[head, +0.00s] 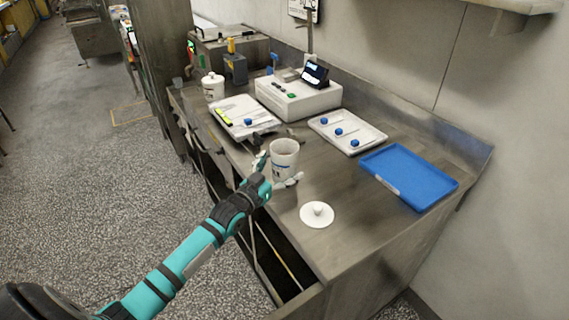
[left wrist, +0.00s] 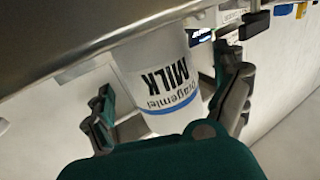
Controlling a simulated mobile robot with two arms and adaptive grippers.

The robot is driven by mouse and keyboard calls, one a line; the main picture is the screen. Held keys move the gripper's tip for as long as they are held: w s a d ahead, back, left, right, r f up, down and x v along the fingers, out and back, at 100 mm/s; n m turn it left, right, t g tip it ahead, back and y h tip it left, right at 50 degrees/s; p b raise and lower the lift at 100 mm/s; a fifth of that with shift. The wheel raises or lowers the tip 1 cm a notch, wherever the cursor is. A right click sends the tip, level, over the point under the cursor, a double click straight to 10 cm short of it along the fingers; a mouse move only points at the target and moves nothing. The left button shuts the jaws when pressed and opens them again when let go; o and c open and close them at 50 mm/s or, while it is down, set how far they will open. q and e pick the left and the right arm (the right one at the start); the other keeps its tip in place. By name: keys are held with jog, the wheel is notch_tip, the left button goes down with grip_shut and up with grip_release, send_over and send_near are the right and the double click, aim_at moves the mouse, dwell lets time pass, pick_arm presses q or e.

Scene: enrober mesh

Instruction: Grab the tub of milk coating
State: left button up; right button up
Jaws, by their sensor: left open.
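The tub of milk coating (head: 284,156) is a white, open-topped tub standing upright near the front edge of the counter. In the left wrist view the tub (left wrist: 160,72) shows the word MILK and a blue band, upside down. My left gripper (head: 277,174) is open at the tub, with its fingers on either side of it. In the left wrist view one finger (left wrist: 103,112) shows a gap to the tub; the other is close to it, and I cannot tell whether it touches. My right gripper is not in view.
A white lid with a knob (head: 317,215) lies right of the tub. A blue tray (head: 425,182), a white tray with blue-topped items (head: 366,143), a white machine (head: 290,106) and a lidded white tub (head: 213,94) share the counter (head: 345,250). An open drawer (head: 281,258) is below.

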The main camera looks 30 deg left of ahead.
pick_arm(q)
jog(key=shift+w+d, duration=0.1)
jog(key=shift+w, duration=1.15)
jog(key=shift+s, duration=0.1)
jog(key=c, duration=1.6)
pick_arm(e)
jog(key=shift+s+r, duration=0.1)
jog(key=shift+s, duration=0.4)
